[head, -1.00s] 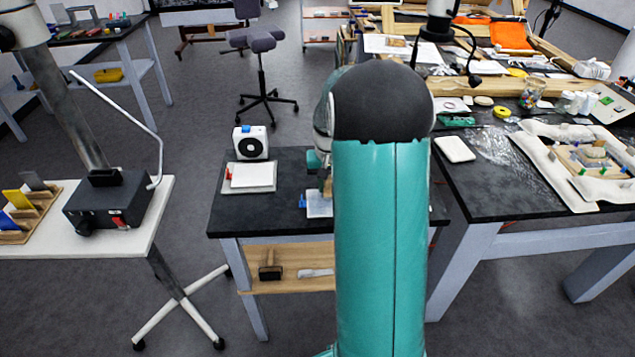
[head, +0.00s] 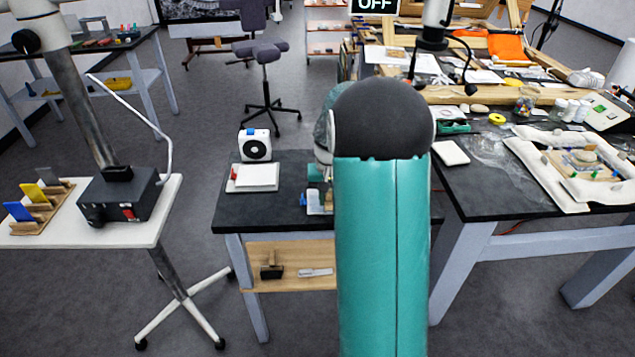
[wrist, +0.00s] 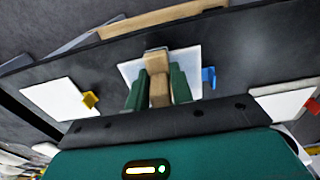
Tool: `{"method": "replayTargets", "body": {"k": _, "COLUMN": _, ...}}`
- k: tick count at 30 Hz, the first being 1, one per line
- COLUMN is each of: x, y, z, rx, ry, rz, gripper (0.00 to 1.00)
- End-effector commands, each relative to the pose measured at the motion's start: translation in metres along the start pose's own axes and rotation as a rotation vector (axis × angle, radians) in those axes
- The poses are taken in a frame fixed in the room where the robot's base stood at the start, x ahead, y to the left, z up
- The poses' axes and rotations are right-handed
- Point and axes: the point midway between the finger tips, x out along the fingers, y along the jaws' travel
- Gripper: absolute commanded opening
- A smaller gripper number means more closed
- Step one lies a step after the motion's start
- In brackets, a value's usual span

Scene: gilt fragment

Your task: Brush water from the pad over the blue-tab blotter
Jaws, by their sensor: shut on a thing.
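My gripper (wrist: 157,90) has its two green fingers shut on a wooden-handled brush (wrist: 158,88). The brush lies over the white blotter (wrist: 131,71) with the blue tab (wrist: 209,77); whether it touches the sheet I cannot tell. In the head view this blotter (head: 314,208) is at the front of the dark table, partly hidden by my arm. A white sheet with a yellow tab (wrist: 90,100) lies to the left in the wrist view. I cannot make out the water pad.
The dark table (head: 262,210) also bears a white red-tabbed sheet (head: 254,177) and a white box with a round black front (head: 255,146). A white stand (head: 160,215) with a black box is at left. A cluttered bench (head: 485,195) is at right.

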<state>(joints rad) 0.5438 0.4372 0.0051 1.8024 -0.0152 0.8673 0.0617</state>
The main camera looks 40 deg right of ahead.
Motion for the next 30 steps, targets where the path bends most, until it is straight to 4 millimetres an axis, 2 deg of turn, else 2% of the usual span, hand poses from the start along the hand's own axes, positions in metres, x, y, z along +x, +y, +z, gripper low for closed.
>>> {"method": "replayTargets", "body": {"k": 3, "x": -0.006, "y": -0.001, "z": -0.002, "rx": 0.0, "ry": 0.002, "rz": 0.0, "gripper": 0.02}}
{"method": "replayTargets", "body": {"k": 4, "x": 0.011, "y": -0.002, "z": 0.0, "rx": -0.001, "ry": -0.011, "rz": 0.001, "gripper": 0.02}}
{"method": "replayTargets", "body": {"k": 6, "x": -0.002, "y": -0.002, "z": -0.003, "rx": -0.001, "ry": 0.002, "rz": 0.0, "gripper": 0.02}}
{"method": "replayTargets", "body": {"k": 14, "x": -0.017, "y": -0.005, "z": -0.003, "rx": -0.003, "ry": 0.002, "rz": 0.0, "gripper": 0.02}}
{"method": "replayTargets", "body": {"k": 30, "x": -0.063, "y": -0.01, "z": 0.003, "rx": -0.006, "ry": 0.001, "rz": 0.0, "gripper": 0.02}}
